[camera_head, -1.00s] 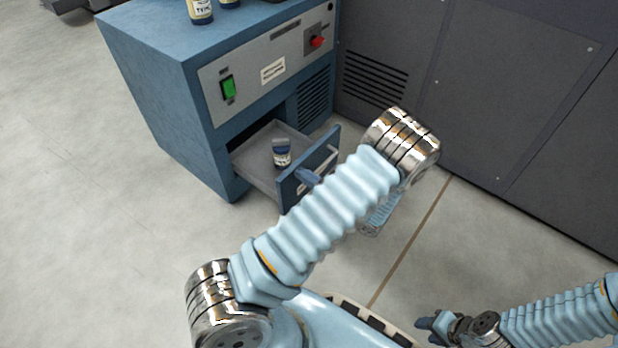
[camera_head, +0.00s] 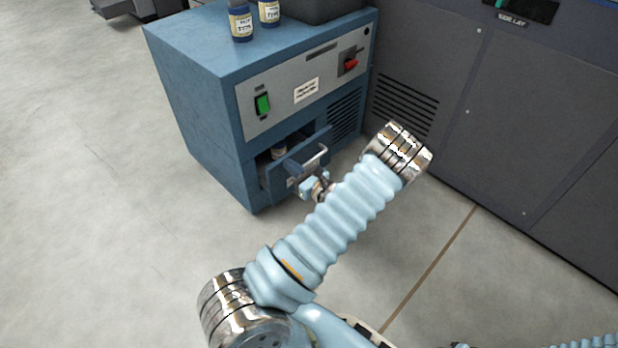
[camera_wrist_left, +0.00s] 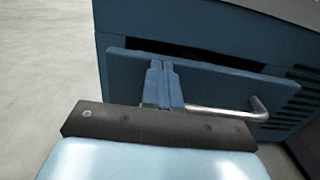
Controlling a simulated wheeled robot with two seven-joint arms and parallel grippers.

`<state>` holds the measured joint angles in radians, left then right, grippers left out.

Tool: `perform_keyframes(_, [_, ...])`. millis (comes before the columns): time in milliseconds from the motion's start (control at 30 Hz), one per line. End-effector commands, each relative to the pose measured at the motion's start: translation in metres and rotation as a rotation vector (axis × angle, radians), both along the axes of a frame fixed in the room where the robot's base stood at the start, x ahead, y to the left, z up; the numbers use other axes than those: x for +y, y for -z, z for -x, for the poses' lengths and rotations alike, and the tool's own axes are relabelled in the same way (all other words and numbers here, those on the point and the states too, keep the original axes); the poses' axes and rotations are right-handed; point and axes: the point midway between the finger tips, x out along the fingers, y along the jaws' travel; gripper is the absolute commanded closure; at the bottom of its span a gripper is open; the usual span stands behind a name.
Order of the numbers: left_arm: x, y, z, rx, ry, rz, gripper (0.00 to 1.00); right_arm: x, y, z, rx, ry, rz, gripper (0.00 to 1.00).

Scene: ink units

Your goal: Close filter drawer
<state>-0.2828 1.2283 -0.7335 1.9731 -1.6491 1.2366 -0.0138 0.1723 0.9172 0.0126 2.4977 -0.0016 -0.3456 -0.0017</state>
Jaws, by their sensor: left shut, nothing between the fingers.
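The filter drawer (camera_head: 274,182) is low in the blue cabinet (camera_head: 200,115) and stands open by a small gap. A dark bottle (camera_head: 279,150) shows inside it. In the left wrist view the drawer's blue front (camera_wrist_left: 220,88) spans the picture, with a metal bar handle (camera_wrist_left: 235,112) on its right part. My left gripper (camera_head: 291,167) is at the drawer front, left of most of the handle; its shut, empty fingers (camera_wrist_left: 163,72) point at the panel. Whether they touch it I cannot tell. My right gripper is out of view.
Labelled bottles (camera_head: 241,22) and a dark box (camera_head: 318,8) stand on the cabinet top. A dark grey machine (camera_head: 510,110) stands to the right. The floor (camera_head: 110,240) at the left is clear.

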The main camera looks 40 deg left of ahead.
Motion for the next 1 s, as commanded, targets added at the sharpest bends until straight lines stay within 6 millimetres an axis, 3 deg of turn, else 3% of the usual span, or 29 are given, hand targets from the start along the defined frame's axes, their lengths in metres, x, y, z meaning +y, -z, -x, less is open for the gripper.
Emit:
perform_keyframes(200, [0.039,0.000,-0.003,0.000,-0.002,0.000,1.00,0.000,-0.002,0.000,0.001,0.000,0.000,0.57])
perform_keyframes(400, [0.057,0.000,-0.004,0.000,-0.001,0.000,1.00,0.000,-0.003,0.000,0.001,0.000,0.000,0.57])
perform_keyframes(1000, [0.065,-0.001,-0.006,-0.003,-0.001,-0.002,1.00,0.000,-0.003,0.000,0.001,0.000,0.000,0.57])
